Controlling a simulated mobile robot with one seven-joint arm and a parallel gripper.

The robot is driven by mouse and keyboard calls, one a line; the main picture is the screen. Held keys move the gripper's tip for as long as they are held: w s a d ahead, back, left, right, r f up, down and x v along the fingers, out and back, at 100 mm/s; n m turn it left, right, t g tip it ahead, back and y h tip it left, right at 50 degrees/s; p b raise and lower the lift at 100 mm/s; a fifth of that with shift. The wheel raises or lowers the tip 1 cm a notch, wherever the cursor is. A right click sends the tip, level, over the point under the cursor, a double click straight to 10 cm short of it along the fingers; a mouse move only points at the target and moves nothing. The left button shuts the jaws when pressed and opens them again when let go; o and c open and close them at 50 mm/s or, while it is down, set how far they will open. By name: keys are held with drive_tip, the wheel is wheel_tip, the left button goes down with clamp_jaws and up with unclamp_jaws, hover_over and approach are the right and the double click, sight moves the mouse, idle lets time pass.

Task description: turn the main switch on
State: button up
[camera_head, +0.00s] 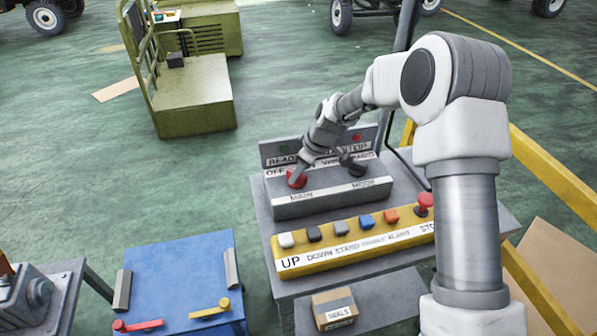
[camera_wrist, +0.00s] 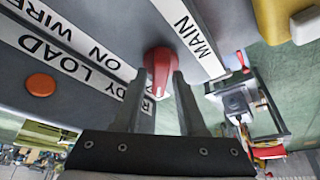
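The main switch is a red rotary knob (camera_head: 296,179) on the left of a grey switch box (camera_head: 322,205), above the label MAIN. OFF is printed at its upper left; the ON side is hidden behind my arm. My gripper (camera_head: 299,172) reaches down to the knob from the upper right. In the wrist view the knob (camera_wrist: 158,68) stands between the two fingertips of my gripper (camera_wrist: 160,82), one on each side. The fingers are very close to its sides; whether they press on it I cannot tell. The knob's pointing direction is unclear.
A dark MODE knob (camera_head: 354,166) sits right of the main switch, near my arm. In front is a yellow button panel (camera_head: 350,250) with several coloured buttons and a red mushroom button (camera_head: 424,203). A blue table (camera_head: 180,275) stands left.

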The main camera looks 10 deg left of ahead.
clamp_jaws()
drive_tip(key=m+t+b, duration=0.1)
drive_tip(key=m+b, duration=0.1)
drive_tip(key=shift+a+f+m, duration=0.1)
drive_tip(key=shift+m, duration=0.3)
drive_tip(key=m+b, duration=0.1)
drive_tip(key=m+t+h+b, duration=0.1)
drive_tip(key=m, duration=0.1)
drive_tip(key=shift+s+a+m, duration=0.1)
drive_tip(key=shift+s+m, duration=0.05)
drive_tip(key=shift+m, duration=0.15)
drive_tip(key=m+h, duration=0.1)
drive_tip(key=m, duration=0.2)
drive_tip(key=m+t+h, duration=0.1)
drive_tip(key=m, duration=0.2)
drive_tip(key=shift+a+h, duration=0.15)
drive_tip(key=shift+h, duration=0.15)
drive_tip(key=m+h, duration=0.1)
drive_tip(key=m, duration=0.1)
drive_tip(key=m+h, duration=0.1)
drive_tip(key=m, duration=0.2)
drive_tip(key=shift+m, duration=0.3)
